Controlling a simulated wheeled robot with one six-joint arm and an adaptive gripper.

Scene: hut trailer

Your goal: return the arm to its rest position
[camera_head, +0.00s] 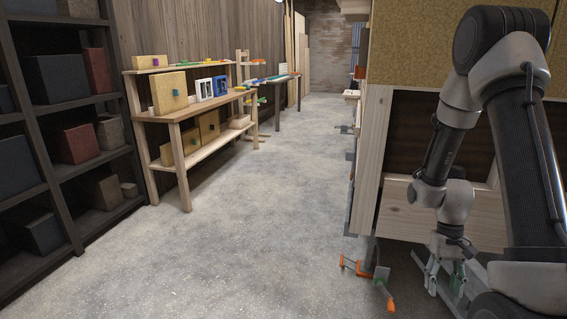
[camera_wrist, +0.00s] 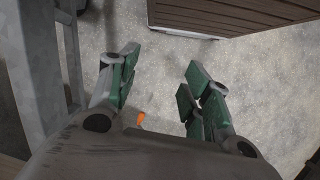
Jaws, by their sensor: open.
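My arm comes in at the right of the head view and bends down beside the wooden trailer hut (camera_head: 400,205). My gripper (camera_head: 445,275) hangs low there, near the floor and partly hidden by my own arm. In the wrist view my gripper (camera_wrist: 155,95) has its green-padded fingers spread apart.
An orange-handled clamp (camera_head: 378,280) is at the trailer's lower corner, left of my gripper. A metal beam (camera_wrist: 40,75) runs close along the left in the wrist view. A wooden workbench (camera_head: 195,115) and dark shelf (camera_head: 60,185) stand left. The middle floor (camera_head: 250,220) is clear.

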